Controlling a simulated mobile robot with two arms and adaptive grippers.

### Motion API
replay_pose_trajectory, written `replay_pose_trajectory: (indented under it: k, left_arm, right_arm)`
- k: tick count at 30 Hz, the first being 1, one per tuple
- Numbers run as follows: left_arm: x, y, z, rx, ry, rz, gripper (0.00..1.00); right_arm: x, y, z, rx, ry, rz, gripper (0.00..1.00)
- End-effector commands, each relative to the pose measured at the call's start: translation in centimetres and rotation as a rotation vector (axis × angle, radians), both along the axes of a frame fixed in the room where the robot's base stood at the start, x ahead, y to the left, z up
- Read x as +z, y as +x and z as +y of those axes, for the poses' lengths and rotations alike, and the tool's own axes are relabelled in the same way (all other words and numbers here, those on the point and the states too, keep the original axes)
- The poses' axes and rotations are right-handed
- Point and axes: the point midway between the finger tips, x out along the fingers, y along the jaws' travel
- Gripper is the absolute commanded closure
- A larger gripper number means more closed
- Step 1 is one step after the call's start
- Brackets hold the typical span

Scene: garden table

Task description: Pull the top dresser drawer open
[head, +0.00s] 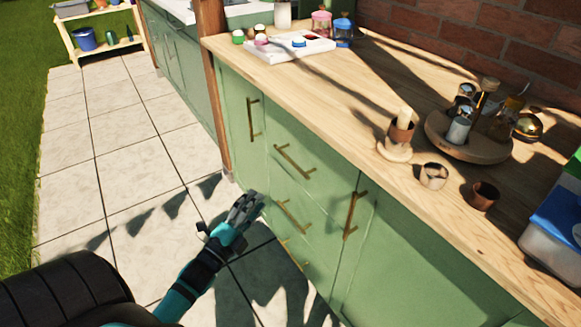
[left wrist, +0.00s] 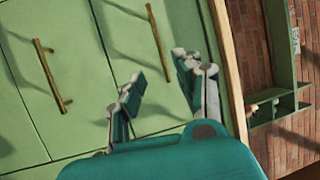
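The green dresser (head: 262,200) stands under a wooden worktop. Its top drawer (head: 312,150) has a slanting brass bar handle (head: 294,161) and looks closed, flush with the front. A lower drawer handle (head: 292,216) shows below it. My left gripper (head: 246,205) is in front of the dresser, low and left of the top handle, apart from it. In the left wrist view my left gripper (left wrist: 158,80) is open and empty, fingers spread before green panels. Two brass handles (left wrist: 50,76) and (left wrist: 156,42) show there; I cannot tell which drawers they belong to. My right gripper is not in view.
Door handles (head: 252,119) and (head: 352,214) flank the drawers. The worktop (head: 340,110) holds a paint tray, cups (head: 433,176) and a round wooden tray (head: 470,145) with bottles. A wooden post (head: 212,80) stands at the dresser's left. The tiled floor (head: 120,170) is clear.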

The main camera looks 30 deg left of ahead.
Motion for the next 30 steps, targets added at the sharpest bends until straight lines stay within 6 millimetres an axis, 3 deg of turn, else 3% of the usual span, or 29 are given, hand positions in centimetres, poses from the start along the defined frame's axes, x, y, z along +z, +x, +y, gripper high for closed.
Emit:
replay_pose_trajectory:
  k: [18, 24, 30]
  left_arm:
    - [2.3, 12.5, 0.1, 0.0, -0.004, 0.0, 0.66]
    - [2.7, 15.3, 0.1, 0.001, -0.004, 0.002, 0.66]
    - [2.9, 16.3, 0.1, 0.001, -0.005, 0.004, 0.66]
  right_arm:
    - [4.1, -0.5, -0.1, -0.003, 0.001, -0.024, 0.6]
    - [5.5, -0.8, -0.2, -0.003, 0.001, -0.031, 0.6]
    - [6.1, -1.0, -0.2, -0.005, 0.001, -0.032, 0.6]
